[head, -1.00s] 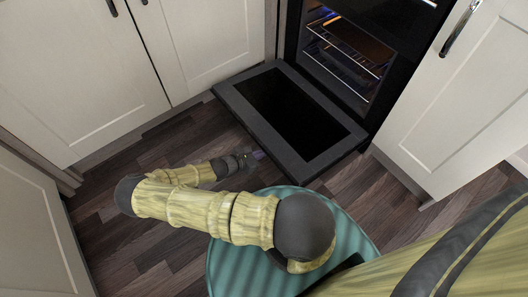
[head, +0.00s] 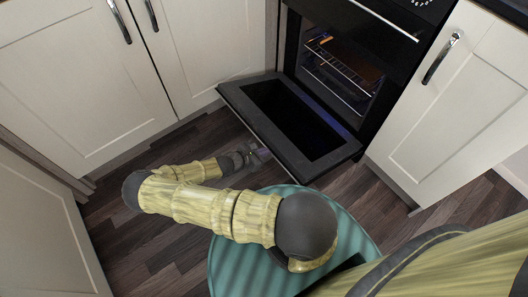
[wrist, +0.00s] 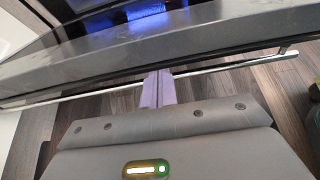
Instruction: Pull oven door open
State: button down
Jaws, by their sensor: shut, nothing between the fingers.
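The oven door (head: 325,158) is folded down and well open in the head view, sloping out from the black oven (head: 345,60). Its outer edge shows as a grey slab (wrist: 200,38) across the wrist view. A thin silver handle bar (wrist: 225,67) runs along that edge. My gripper (head: 264,154) is low beside the door's outer edge. In the wrist view its pale purple fingers (wrist: 158,90) are shut together and empty, crossing in front of the bar and reaching the edge. I cannot tell whether they touch it.
Wire racks (head: 340,68) show inside the oven. Cream cupboards stand to the left (head: 75,85) and right (head: 430,105) of it, with metal handles. The dark wood floor (head: 200,138) is clear in front of the left cupboards.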

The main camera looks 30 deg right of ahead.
dwell(0.4)
notch_tip(320, 180, down, 4)
jog(key=a+b, duration=0.1)
jog(key=b, duration=0.2)
jog(key=d+r+p+v, duration=0.1)
jog(key=p+v, duration=0.3)
jog(key=v, duration=0.6)
jog(key=shift+r+p, duration=0.35)
jog(key=shift+r, duration=0.25)
jog(key=shift+a, duration=0.1)
